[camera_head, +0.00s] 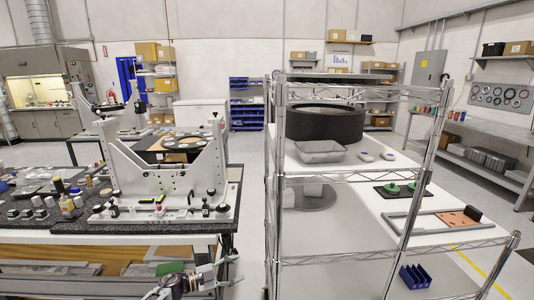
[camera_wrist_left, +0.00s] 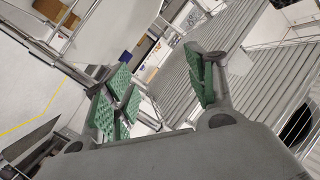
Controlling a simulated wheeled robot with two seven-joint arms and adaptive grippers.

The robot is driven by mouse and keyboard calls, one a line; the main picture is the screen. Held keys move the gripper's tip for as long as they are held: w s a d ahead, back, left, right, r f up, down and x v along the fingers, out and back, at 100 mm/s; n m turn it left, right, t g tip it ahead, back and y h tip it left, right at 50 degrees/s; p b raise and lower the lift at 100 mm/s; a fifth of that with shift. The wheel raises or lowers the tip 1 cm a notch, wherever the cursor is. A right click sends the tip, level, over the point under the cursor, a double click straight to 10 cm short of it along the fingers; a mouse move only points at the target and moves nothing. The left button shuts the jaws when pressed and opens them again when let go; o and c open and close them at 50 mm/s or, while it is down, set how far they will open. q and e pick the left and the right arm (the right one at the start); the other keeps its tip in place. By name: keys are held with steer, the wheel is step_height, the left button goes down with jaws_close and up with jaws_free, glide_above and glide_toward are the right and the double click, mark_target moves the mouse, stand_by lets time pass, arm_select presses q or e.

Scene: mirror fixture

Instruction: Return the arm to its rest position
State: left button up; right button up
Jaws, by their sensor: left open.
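My left gripper (camera_head: 205,277) is low at the bottom of the head view, in front of the left bench and left of the wire rack. Its fingers are small and hard to make out there. In the left wrist view the gripper (camera_wrist_left: 165,85) has green ribbed pads spread well apart, with nothing between them. The white mirror fixture (camera_head: 128,172) stands upright on the left bench, above and beyond the gripper. My right arm and gripper are not in view.
A chrome wire rack (camera_head: 275,200) stands close on the right, holding a black round drum (camera_head: 325,124) and a grey tray (camera_head: 320,151). The dark bench top (camera_head: 75,228) on the left carries several small parts. Open floor (camera_head: 250,215) shows between bench and rack.

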arm_select(q)
steer(key=s+a+f+n+t+y, duration=0.1)
steer(key=s+a+f+n+y, duration=0.25)
steer(key=f, duration=0.55)
steer(key=s+a+f+n+t+y, duration=0.2)
steer(key=s+a+f+n, duration=0.15)
steer(key=f, duration=0.45)
steer(key=s+a+f+n+t+y, duration=0.1)
steer(key=s+a+f+n+y, duration=0.25)
steer(key=f, duration=0.55)
steer(key=s+a+f+n+g+y, duration=0.2)
steer(key=s+f, duration=0.6)
steer(key=s+a+f+n+g+y, duration=0.1)
steer(key=s+a+f+n+y, duration=0.1)
steer(key=s+f, duration=0.55)
steer(key=s+f+n+g, duration=0.1)
steer(key=s+f+g, duration=0.1)
steer(key=s, duration=0.9)
steer(key=s+f+g+y, duration=0.1)
steer(key=s+f+g, duration=0.2)
steer(key=s, duration=0.9)
steer(key=s+f+n+g, duration=0.1)
steer(key=s+f+g, duration=0.1)
steer(key=s+f, duration=0.4)
steer(key=s, duration=0.5)
steer(key=shift+s+d+n+g+y, duration=0.15)
steer(key=shift+s+n+g+y, duration=0.15)
steer(key=shift+s+n+g, duration=0.1)
